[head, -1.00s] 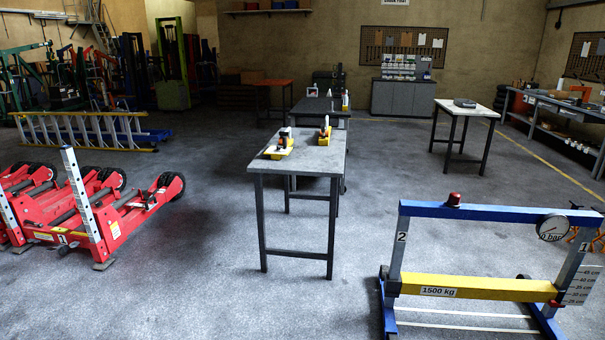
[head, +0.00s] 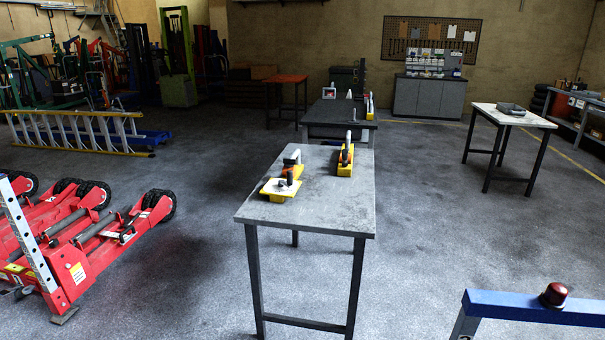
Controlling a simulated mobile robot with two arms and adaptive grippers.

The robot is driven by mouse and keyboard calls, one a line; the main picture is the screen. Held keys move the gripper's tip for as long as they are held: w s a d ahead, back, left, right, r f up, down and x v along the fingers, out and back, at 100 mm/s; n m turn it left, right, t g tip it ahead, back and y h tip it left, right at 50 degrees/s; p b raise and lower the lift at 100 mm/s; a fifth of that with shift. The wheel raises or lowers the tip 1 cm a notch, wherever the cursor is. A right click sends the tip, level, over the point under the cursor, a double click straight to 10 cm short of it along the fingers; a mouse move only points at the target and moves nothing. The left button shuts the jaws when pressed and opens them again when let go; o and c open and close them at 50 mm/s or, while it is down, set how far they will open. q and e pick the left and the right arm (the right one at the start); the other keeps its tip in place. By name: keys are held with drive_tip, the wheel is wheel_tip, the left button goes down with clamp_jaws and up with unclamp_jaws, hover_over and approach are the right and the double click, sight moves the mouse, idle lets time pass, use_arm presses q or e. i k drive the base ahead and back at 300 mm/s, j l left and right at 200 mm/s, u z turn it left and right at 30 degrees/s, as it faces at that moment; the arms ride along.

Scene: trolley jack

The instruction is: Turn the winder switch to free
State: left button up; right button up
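I cannot make out a winder switch for certain. A grey table (head: 330,212) stands in the middle of the head view. On its back left is a yellow device (head: 281,188) with a white plate and a dark upright part. A second, narrower yellow device (head: 345,160) with an upright lever-like part stands at its back right. Both are too small to read any switch setting. Neither of my grippers is in view.
Red jacks (head: 95,240) stand on the left, with a ladder (head: 85,134) behind them. A blue beam with a red cap (head: 555,293) is at the lower right. A dark table (head: 340,114) and a pale-topped table (head: 512,116) stand farther back. Floor is clear around the near table.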

sight(289, 163)
drive_tip(key=i+l, duration=0.1)
drive_tip(key=i, duration=0.3)
drive_tip(key=i+l+u, duration=0.1)
drive_tip(key=i, duration=0.25)
drive_tip(key=i+l, duration=0.2)
drive_tip(key=i, duration=0.2)
drive_tip(key=j+u, duration=0.05)
